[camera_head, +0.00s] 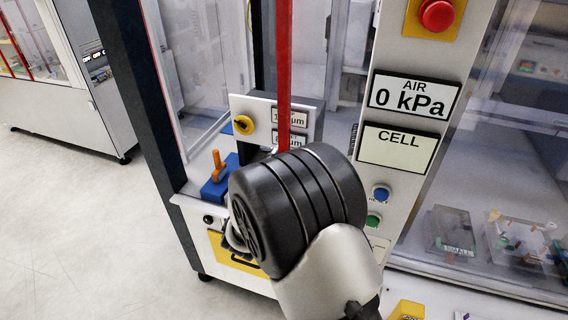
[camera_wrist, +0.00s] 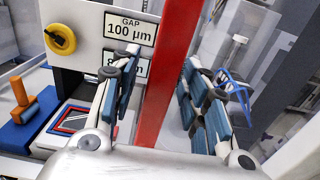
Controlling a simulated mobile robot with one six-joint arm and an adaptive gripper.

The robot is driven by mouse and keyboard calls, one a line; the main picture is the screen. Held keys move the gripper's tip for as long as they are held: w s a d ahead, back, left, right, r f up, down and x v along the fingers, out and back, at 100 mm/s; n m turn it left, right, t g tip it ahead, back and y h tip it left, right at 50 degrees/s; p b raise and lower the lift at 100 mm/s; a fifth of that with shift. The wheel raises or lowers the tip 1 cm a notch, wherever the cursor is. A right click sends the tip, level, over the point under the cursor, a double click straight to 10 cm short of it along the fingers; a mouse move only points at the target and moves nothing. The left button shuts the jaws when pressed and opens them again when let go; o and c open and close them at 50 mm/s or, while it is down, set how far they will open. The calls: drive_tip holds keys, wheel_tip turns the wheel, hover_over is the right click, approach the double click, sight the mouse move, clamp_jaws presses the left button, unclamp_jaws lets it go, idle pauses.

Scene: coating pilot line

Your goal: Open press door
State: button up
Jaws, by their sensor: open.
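A red vertical bar (camera_head: 284,75), seemingly the press door's edge or handle, stands in front of the press in the head view. In the wrist view the red bar (camera_wrist: 168,75) runs slightly tilted between the two fingers of my gripper (camera_wrist: 160,68). The fingers, with blue pads, are spread on either side of it; the bar lies nearer the left finger. I cannot tell whether either finger touches it. In the head view my black wrist joint hides the fingers and the bar's lower part. The door panel itself is hard to make out.
A panel with a yellow knob (camera_wrist: 60,40) and a gap display (camera_wrist: 129,28) stands behind the bar. A blue block with an orange handle (camera_head: 218,168) sits left. A post with an air display (camera_head: 413,95) and red stop button (camera_head: 437,14) stands right. Floor is clear at left.

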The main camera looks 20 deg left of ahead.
drive_tip(key=s, duration=1.2)
drive_tip(key=shift+a, duration=0.45)
drive_tip(key=d+r+m+g+h, duration=0.2)
drive_tip(key=d+m+h, duration=0.25)
drive_tip(key=d, duration=0.45)
drive_tip(key=d+r+m+g+h, duration=0.3)
drive_tip(key=d+m, duration=0.2)
drive_tip(key=d, duration=0.4)
drive_tip(key=s+d+m+g+h, duration=0.1)
drive_tip(key=s+d+m+g, duration=0.35)
drive_tip(key=d, duration=0.35)
drive_tip(key=s+d+m+g+h, duration=0.1)
drive_tip(key=s+d+m+g, duration=0.3)
drive_tip(key=d, duration=0.3)
drive_tip(key=s+d+m+g+y+b, duration=0.1)
drive_tip(key=s+d+m+g+y, duration=0.2)
drive_tip(key=s+m, duration=0.4)
drive_tip(key=s+a+m+t+y, duration=0.3)
drive_tip(key=s+m+y, duration=0.4)
drive_tip(key=m, duration=0.3)
drive_tip(key=shift+s+a+y+b, duration=0.35)
drive_tip(key=shift+s+a, duration=0.3)
drive_tip(key=shift+a, duration=0.2)
